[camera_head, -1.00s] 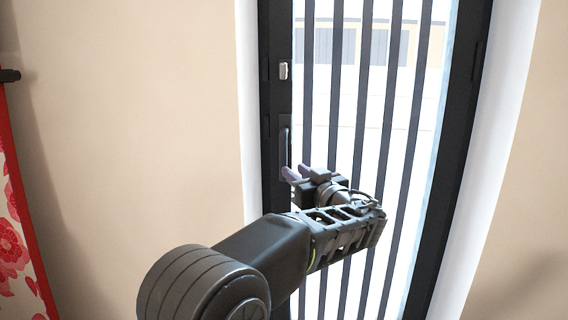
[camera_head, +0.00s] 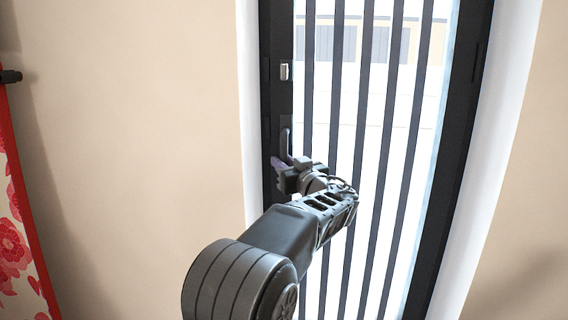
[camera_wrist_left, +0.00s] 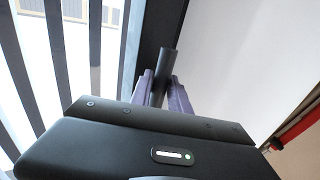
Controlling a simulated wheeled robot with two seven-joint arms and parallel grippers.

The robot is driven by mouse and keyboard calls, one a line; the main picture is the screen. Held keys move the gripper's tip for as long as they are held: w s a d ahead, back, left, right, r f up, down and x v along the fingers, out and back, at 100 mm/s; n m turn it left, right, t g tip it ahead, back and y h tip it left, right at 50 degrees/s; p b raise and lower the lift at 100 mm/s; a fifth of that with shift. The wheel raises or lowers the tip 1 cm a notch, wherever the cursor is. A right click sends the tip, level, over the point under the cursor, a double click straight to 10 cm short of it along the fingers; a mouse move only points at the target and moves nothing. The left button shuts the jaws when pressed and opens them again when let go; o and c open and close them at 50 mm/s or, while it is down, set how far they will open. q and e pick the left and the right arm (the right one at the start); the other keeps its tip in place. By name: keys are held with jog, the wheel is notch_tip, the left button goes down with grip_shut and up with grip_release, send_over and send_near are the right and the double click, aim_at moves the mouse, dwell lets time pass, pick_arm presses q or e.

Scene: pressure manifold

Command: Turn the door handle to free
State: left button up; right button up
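The door handle (camera_head: 286,138) is a dark upright lever on the left stile of the barred black door (camera_head: 279,100). My left gripper (camera_head: 281,163) is at the lower part of the handle, its purple fingers reaching toward the stile. In the left wrist view the handle's dark bar (camera_wrist_left: 163,66) stands between the two purple fingers of the left gripper (camera_wrist_left: 160,92). The fingers are apart, one on each side of the bar; firm contact cannot be made out. The gripper body hides the bar's lower end. My right gripper is not in view.
A small metal latch plate (camera_head: 284,71) sits on the stile above the handle. Vertical bars (camera_head: 332,110) cross the bright glass right of the handle. A beige wall (camera_head: 130,130) is on the left, with a red-edged floral panel (camera_head: 14,220) at the far left.

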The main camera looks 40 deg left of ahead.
pick_arm(q)
grip_shut()
dwell(1.2)
